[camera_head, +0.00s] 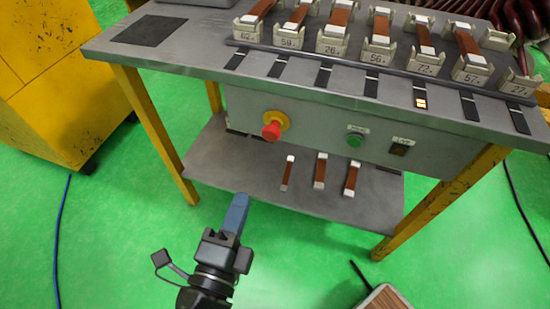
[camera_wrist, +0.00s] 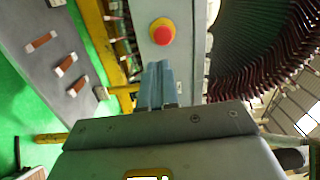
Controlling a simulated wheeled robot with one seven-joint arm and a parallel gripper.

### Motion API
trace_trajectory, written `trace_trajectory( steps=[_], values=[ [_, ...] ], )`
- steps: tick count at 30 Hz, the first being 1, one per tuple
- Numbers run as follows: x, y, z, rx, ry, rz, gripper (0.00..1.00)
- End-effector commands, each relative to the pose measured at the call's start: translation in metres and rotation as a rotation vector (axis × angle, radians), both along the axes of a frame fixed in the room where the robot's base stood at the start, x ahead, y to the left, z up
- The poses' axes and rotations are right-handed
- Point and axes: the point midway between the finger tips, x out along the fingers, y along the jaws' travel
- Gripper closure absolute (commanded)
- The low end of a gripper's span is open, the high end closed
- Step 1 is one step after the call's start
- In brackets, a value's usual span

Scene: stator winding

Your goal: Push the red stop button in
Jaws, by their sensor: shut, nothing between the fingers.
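The red stop button (camera_head: 271,131) sits on a yellow collar (camera_head: 283,119) on the front panel of the workbench, left of its middle. In the wrist view the red button (camera_wrist: 162,35) shows just beyond my fingertips, near the top. My gripper (camera_head: 238,200) is shut and empty, with its blue fingers together. In the head view it appears below and to the left of the button, apart from it. In the wrist view the shut fingers (camera_wrist: 158,66) point toward the button, with a gap between in the picture.
A green button (camera_head: 355,140) and a dark switch (camera_head: 400,147) are further right on the panel. Several wound coils in numbered holders (camera_head: 330,47) stand on the bench top. Coil pieces (camera_head: 320,171) lie on the lower shelf (camera_head: 225,168). A yellow leg (camera_head: 160,135) stands at left.

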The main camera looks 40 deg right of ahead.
Motion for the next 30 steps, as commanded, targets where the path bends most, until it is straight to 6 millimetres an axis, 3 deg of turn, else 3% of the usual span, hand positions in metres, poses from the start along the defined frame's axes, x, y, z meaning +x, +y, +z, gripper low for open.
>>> trace_trajectory(
  steps=[17, 23, 30],
  values=[
    [0.005, 0.001, 0.007, 0.043, -0.024, -0.052, 1.00],
    [0.018, -0.019, 0.008, 0.043, -0.025, -0.054, 1.00],
    [0.046, -0.057, 0.008, 0.042, -0.024, -0.055, 1.00]
  ],
)
